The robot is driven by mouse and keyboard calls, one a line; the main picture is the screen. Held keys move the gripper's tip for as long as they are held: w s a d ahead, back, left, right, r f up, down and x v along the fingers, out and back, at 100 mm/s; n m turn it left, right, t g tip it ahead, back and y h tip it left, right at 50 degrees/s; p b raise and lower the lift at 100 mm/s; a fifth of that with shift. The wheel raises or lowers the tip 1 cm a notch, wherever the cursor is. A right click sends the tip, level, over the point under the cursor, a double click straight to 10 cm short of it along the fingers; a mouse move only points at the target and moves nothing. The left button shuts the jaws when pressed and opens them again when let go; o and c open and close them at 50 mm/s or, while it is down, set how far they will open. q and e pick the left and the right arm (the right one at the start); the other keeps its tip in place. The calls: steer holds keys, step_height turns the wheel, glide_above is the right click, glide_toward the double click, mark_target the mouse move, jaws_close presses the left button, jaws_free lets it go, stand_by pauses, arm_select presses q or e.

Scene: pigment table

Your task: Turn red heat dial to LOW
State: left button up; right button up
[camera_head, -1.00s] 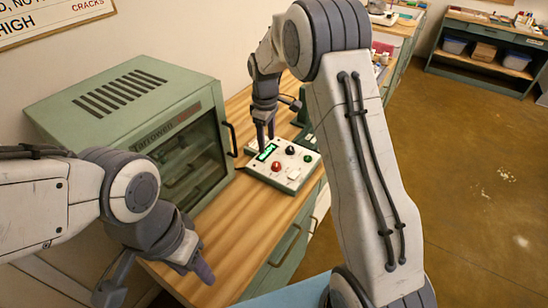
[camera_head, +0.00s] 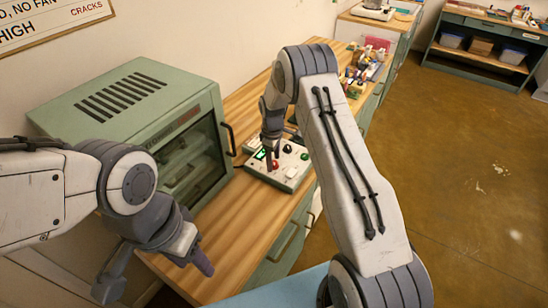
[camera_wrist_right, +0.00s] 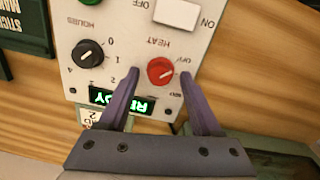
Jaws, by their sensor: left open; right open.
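The red heat dial (camera_wrist_right: 161,71) sits on the pale control panel (camera_wrist_right: 205,40), under upside-down HEAT lettering in the right wrist view. Its white pointer line slants; the small labels around it are partly unreadable. My right gripper (camera_wrist_right: 160,80) is open, with one finger on each side of the red dial; I cannot tell whether they touch it. In the head view the red dial (camera_head: 275,163) shows beside my right gripper (camera_head: 271,160). My left gripper (camera_head: 155,278) is open and empty, low at the left, away from the panel.
The panel also has a black hours dial (camera_wrist_right: 88,54), a white switch (camera_wrist_right: 177,12) and a green lit display (camera_wrist_right: 122,102). A green oven (camera_head: 140,110) stands left of the panel on the wooden counter (camera_head: 235,225). Several small items sit further back.

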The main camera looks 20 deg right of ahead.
jaws_close()
stand_by(0.3)
steer(key=m+b, duration=0.2)
steer(key=m, duration=0.1)
steer(key=shift+m, duration=0.4)
steer(key=shift+w+m+b, duration=0.15)
steer(key=shift+m+b, duration=0.7)
steer(key=shift+m, duration=1.65)
steer(key=shift+r, duration=0.1)
jaws_free()
